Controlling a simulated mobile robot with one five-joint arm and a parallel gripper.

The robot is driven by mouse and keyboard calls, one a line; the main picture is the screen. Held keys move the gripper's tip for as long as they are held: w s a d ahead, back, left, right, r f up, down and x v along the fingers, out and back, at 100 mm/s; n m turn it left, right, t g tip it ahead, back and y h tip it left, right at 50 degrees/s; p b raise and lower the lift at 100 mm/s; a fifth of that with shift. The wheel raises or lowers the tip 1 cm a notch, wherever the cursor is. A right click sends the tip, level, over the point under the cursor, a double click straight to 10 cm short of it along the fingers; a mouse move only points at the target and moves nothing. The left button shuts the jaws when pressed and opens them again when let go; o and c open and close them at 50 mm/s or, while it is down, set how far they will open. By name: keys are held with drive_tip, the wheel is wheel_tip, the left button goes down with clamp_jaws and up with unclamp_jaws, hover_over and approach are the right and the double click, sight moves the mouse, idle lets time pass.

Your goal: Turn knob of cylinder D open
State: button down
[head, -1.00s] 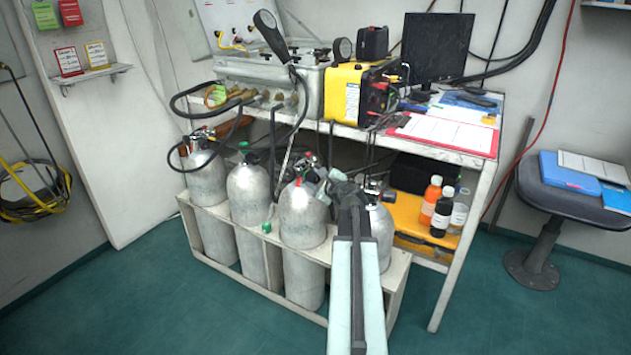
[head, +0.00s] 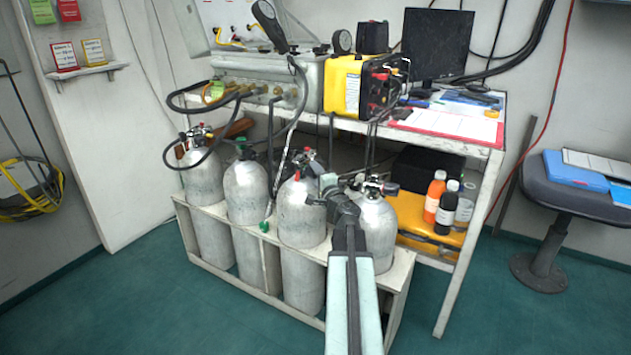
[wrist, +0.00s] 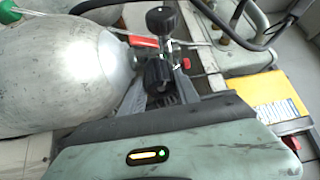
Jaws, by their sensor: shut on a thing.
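Several silver cylinders stand upright in a row in a white rack. No letter is readable, so I cannot tell which is cylinder D. My gripper (head: 322,192) is beside the upper right of the third cylinder (head: 302,215) from the left, in front of the rightmost cylinder (head: 375,232). In the wrist view my gripper (wrist: 158,88) is shut on a black ribbed knob (wrist: 158,73) beside a large silver cylinder (wrist: 60,72) with a red tag. A second black knob (wrist: 162,18) on the valve is clear of the fingers. The knob's turned position cannot be told.
Above stand a grey panel box (head: 305,80) with hoses and a yellow case (head: 343,88). Bottles (head: 434,197) stand right of the rack. A stool (head: 548,200) is at the right. The green floor in front is clear.

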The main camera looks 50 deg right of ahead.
drive_tip(key=n+t+b, duration=0.2)
drive_tip(key=n+b, duration=0.1)
drive_tip(key=n, duration=0.2)
drive_tip(key=shift+f, duration=0.2)
drive_tip(key=shift+r+n+t+y+b, duration=0.1)
drive_tip(key=shift+n+t+y+b, duration=0.45)
drive_tip(key=shift+n, duration=0.6)
drive_tip(key=shift+r+n+t+y+b, duration=0.1)
drive_tip(key=shift+n+t+y+b, duration=0.4)
drive_tip(key=shift+n, duration=0.65)
drive_tip(key=c, duration=0.9)
unclamp_jaws()
